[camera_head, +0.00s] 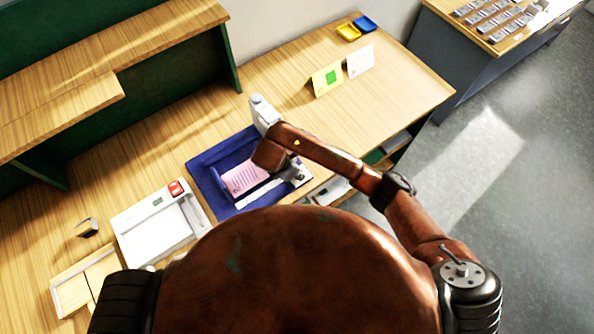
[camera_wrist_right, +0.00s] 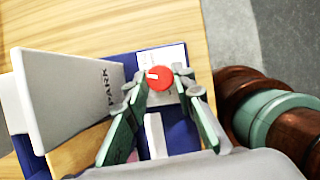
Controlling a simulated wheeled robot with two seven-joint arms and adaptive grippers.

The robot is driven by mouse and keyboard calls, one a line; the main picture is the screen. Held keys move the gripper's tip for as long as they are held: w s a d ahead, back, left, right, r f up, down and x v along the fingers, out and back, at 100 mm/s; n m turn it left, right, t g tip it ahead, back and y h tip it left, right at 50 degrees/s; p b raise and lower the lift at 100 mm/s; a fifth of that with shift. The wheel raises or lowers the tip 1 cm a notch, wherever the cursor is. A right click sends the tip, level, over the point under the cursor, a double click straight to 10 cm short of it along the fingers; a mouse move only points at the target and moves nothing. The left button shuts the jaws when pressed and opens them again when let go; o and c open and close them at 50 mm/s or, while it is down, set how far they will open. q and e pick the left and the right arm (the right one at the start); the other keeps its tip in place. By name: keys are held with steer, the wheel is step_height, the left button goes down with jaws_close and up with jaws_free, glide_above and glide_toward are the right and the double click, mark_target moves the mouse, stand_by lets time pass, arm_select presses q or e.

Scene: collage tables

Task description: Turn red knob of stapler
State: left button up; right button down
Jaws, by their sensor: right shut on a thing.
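The stapler (camera_head: 262,110) is a pale grey machine standing at the back right of a blue mat (camera_head: 203,170). The red knob (camera_wrist_right: 159,78) is round with a white pointer mark and faces the right wrist camera. My right gripper (camera_wrist_right: 158,82) has its fingertips on either side of the knob and is shut on it. In the head view my right forearm hides the knob and much of the stapler. My left gripper is not in view.
A pink paper (camera_head: 245,179) lies on the blue mat. A white device with a red button (camera_head: 175,188) is at the left. A yellow card (camera_head: 326,78) and a white card (camera_head: 360,61) stand behind.

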steer(key=shift+a+m, duration=0.1)
steer(key=shift+m, duration=0.3)
steer(key=c, duration=1.6)
jaws_free()
